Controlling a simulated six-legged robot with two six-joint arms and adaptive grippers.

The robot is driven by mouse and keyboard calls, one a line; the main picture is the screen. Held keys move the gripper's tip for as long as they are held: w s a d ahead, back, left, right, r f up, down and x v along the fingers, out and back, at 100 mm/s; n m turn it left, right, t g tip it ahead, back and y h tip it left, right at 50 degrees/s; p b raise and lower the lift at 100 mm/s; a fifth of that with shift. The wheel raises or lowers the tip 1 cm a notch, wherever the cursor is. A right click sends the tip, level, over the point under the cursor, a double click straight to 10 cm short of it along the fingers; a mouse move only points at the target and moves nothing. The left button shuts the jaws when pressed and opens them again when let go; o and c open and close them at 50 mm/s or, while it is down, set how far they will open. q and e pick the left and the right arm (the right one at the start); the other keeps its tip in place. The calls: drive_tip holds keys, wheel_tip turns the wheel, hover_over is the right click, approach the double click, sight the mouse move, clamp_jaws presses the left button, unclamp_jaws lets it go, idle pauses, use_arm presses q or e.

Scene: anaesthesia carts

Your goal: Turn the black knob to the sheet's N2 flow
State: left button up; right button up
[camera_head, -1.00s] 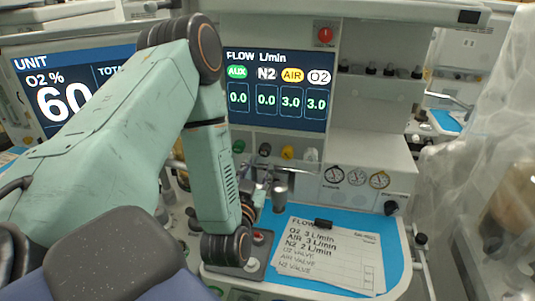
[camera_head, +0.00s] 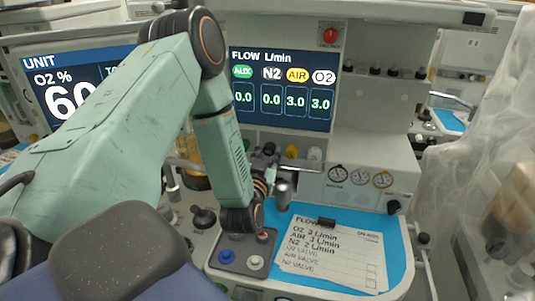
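The black knob (camera_head: 269,149) is in the row of knobs under the flow screen, left of the yellow knob (camera_head: 291,151). The flow screen (camera_head: 284,90) reads N2 0.0, AIR 3.0, O2 3.0 and AUX 0.0. The sheet (camera_head: 335,254) lies on the blue work surface and lists O2 3, AIR 3 and N2 2 L/min. My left gripper (camera_head: 272,168) is just below and in front of the black knob, mostly hidden behind my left arm. Whether its fingers are shut or touch the knob cannot be told. My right gripper is out of view.
A white knob (camera_head: 314,154) is right of the yellow one. Several gauges (camera_head: 360,177) sit to the right. A panel with blue, white and red buttons (camera_head: 242,255) is below my arm. Clear plastic sheeting (camera_head: 480,170) hangs at right.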

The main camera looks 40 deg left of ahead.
use_arm(q)
clamp_jaws()
drive_tip(key=n+b, duration=0.1)
drive_tip(key=n, duration=0.3)
drive_tip(key=shift+f+b, duration=0.1)
drive_tip(key=shift+b, duration=0.2)
drive_tip(key=n+b, duration=0.2)
drive_tip(key=n, duration=0.2)
drive_tip(key=n+b, duration=0.2)
drive_tip(key=n, duration=0.3)
drive_tip(key=shift+b, duration=0.4)
drive_tip(key=n+b, duration=0.3)
drive_tip(key=n, duration=0.1)
drive_tip(key=shift+n, duration=0.3)
